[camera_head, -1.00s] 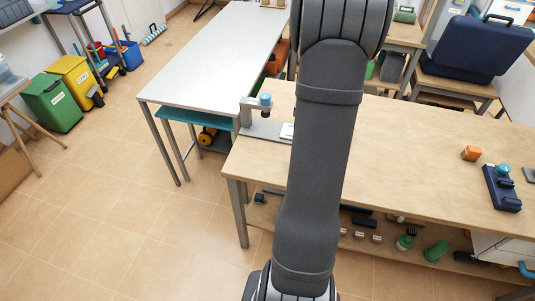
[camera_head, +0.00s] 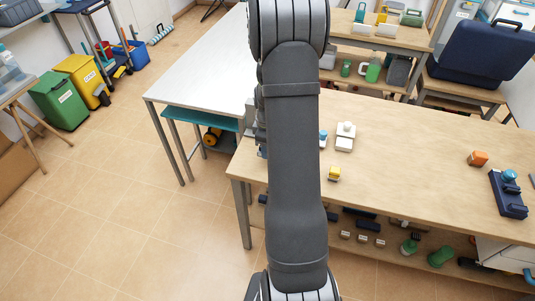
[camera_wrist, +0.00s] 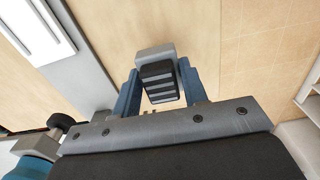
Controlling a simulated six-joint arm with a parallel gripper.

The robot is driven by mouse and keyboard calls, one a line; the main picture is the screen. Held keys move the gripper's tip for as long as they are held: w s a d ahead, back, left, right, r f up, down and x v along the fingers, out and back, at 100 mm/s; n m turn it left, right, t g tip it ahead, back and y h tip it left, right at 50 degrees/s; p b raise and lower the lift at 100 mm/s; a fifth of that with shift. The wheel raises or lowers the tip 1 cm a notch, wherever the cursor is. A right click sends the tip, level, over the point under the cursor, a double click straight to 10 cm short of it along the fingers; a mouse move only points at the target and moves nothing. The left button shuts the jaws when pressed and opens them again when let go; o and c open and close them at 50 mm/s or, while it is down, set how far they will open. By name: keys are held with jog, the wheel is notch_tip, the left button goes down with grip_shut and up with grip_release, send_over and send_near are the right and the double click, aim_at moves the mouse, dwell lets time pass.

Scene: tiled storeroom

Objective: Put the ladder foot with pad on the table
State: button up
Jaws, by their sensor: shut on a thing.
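The ladder foot with pad (camera_wrist: 159,82) shows in the wrist view as a grey block with a black ridged pad. My gripper (camera_wrist: 158,72) is shut on it, with one blue finger on each side. Light wood of the table (camera_wrist: 120,25) lies beyond and below it, close to the table's edge; I cannot tell whether the foot touches the wood. In the head view the wooden table (camera_head: 420,160) stands at the right, and my arm hides the foot and most of my gripper.
A grey plate with a white strip (camera_wrist: 48,25) lies left of the foot in the wrist view.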

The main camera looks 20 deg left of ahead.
jog(key=shift+f, duration=1.9)
jog(key=shift+f, duration=0.2)
jog(key=o, duration=1.1)
jog(key=shift+c, duration=0.2)
jog(key=shift+r, duration=0.1)
notch_tip(320, 180, up, 12)
jog(key=shift+r, duration=0.1)
jog(key=shift+f, duration=4.1)
